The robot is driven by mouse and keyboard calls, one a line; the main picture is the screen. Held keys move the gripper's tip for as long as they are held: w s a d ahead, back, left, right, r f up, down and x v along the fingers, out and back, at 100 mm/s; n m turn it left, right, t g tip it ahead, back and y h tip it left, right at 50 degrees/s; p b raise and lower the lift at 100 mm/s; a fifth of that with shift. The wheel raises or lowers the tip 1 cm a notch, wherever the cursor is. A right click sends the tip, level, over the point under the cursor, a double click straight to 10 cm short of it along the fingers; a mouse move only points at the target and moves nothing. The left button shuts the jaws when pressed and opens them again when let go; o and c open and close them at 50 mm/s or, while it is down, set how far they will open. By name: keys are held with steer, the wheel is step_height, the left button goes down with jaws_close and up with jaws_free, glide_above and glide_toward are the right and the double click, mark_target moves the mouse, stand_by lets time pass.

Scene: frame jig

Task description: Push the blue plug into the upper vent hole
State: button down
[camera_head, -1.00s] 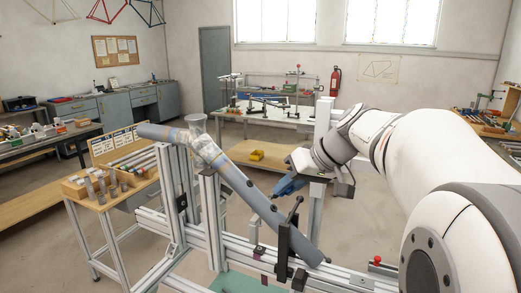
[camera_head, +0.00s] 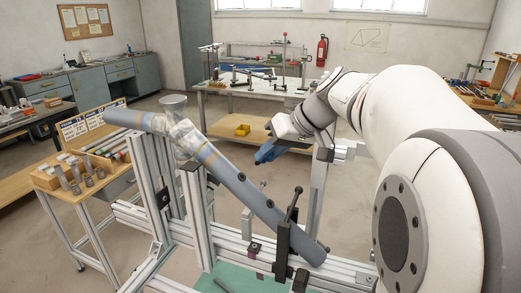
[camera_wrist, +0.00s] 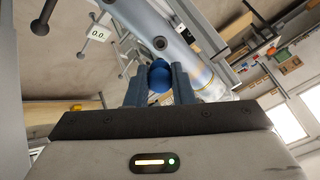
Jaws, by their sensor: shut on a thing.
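A grey tube (camera_head: 253,192) slopes down from upper left to lower right in the head view. Its wall has two dark spots that look like vent holes, the upper one (camera_head: 241,177) and a lower one (camera_head: 269,203). My gripper (camera_head: 264,157) is beyond the tube, a little up and right of the upper spot. In the wrist view my gripper (camera_wrist: 160,88) is shut on the round blue plug (camera_wrist: 159,74). The tube (camera_wrist: 150,22) passes beyond the plug there, with a dark hole (camera_wrist: 160,43) just above the plug in the picture. The plug appears outside the tube; contact cannot be told.
A black clamp (camera_head: 283,240) holds the tube's lower end on an aluminium frame (camera_head: 232,241). An upright post (camera_head: 318,190) stands right of the tube. A side table (camera_head: 98,190) with small parts is at left.

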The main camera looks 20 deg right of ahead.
mark_target(256, 164)
steer(key=shift+f, duration=0.1)
steer(key=shift+b+x, duration=0.75)
steer(key=shift+x, duration=1.8)
steer(key=shift+a, duration=0.1)
steer(key=shift+f+b, duration=0.1)
steer(key=shift+b, duration=0.25)
steer(key=shift+b+x, duration=0.85)
steer(key=shift+x, duration=0.35)
steer(key=c, duration=1.2)
jaws_free()
steer(key=b+v, duration=0.1)
steer(key=v, duration=0.6)
steer(key=shift+s+r, duration=0.25)
steer(key=shift+r, duration=0.05)
